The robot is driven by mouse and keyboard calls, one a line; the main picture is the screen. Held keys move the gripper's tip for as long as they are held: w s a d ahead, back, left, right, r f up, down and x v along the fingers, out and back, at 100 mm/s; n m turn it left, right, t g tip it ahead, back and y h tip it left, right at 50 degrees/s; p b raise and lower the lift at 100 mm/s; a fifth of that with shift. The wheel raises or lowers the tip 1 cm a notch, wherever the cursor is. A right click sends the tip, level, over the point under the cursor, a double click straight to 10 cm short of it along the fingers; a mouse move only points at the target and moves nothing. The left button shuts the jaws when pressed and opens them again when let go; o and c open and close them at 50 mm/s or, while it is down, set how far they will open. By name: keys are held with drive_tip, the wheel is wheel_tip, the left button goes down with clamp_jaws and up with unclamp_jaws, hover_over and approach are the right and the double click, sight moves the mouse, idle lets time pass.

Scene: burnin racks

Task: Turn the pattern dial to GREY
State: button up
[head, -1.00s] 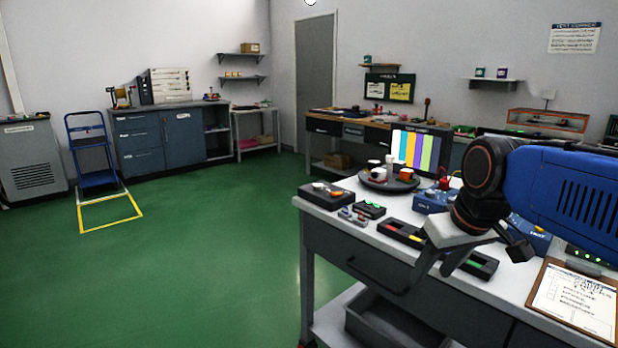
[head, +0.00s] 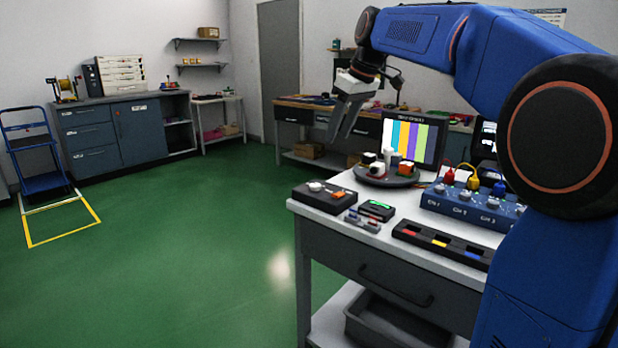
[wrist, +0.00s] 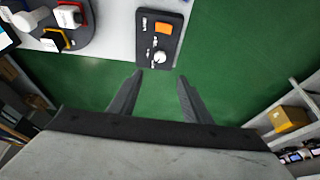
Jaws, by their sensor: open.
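A black control box (head: 318,203) with a white round dial (head: 316,187) and an orange switch (head: 338,196) sits at the left corner of the white bench. In the wrist view the box (wrist: 150,45) lies just beyond my fingertips, with its dial (wrist: 160,57) nearest them and its orange switch (wrist: 163,28) farther off. The lettering is too small to read. A monitor (head: 410,143) shows coloured vertical bars. My gripper (head: 343,135) is open and empty, raised above and behind the box in the head view; its fingers also show in the wrist view (wrist: 160,76).
A round dark turntable (head: 384,179) with several small parts stands behind the box. A small green-lit device (head: 376,210), a black tray (head: 442,242) with coloured pieces and a blue channel unit (head: 465,205) are to its right. Green floor is free left of the bench.

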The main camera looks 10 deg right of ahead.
sight(316, 184)
drive_tip(key=x, duration=1.7)
drive_tip(key=shift+w+a+f, duration=0.1)
drive_tip(key=shift+w+f, duration=0.05)
drive_tip(key=shift+w, duration=0.05)
drive_tip(key=c, duration=1)
drive_tip(key=shift+c, duration=0.2)
